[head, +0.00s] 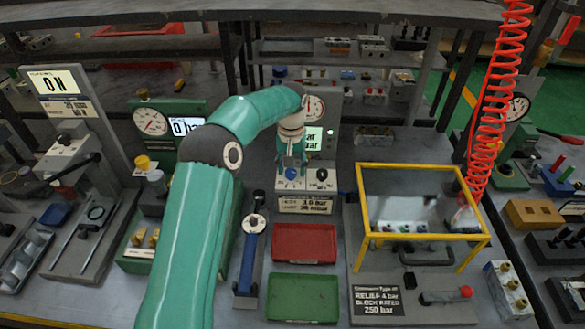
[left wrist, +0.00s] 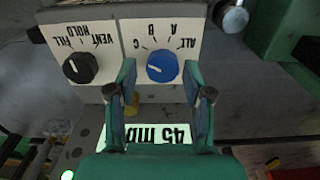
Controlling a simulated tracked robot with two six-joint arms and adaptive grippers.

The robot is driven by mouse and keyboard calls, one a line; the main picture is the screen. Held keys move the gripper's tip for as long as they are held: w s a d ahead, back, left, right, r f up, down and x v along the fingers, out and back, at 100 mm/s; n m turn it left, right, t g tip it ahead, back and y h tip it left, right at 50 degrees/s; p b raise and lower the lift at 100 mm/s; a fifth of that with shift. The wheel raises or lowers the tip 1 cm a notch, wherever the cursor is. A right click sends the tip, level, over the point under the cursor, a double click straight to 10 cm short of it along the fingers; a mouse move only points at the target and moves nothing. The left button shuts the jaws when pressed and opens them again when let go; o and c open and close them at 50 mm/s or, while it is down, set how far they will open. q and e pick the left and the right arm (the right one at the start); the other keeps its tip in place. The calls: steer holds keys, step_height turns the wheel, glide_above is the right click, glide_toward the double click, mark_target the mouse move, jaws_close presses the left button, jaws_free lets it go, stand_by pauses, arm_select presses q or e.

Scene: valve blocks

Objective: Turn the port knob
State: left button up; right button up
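The blue knob (left wrist: 162,67) sits on a white plate marked ALL, A, B and C, which appears upside down in the left wrist view. Its white pointer lies toward the C side. A black knob (left wrist: 80,67), marked FILL, HOLD and VENT, is beside it. My left gripper (left wrist: 159,82) is open, with one finger on each side of the blue knob; I cannot tell whether they touch it. In the head view, my left gripper (head: 291,158) points down at the blue knob (head: 291,174), left of the black knob (head: 322,174). My right gripper is not in view.
A lit display (left wrist: 150,135) reads 45 and a partly covered unit. A red tray (head: 304,243) and a green tray (head: 303,298) lie in front of the knobs. A yellow-framed clear guard (head: 424,166) stands to the right, under a red coiled hose (head: 487,110).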

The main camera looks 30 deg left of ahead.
mark_target(291, 170)
arm_select(q)
steer(key=shift+s, duration=0.1)
step_height(291, 170, up, 12)
steer(key=shift+f, duration=0.1)
stand_by(0.7)
stand_by(0.4)
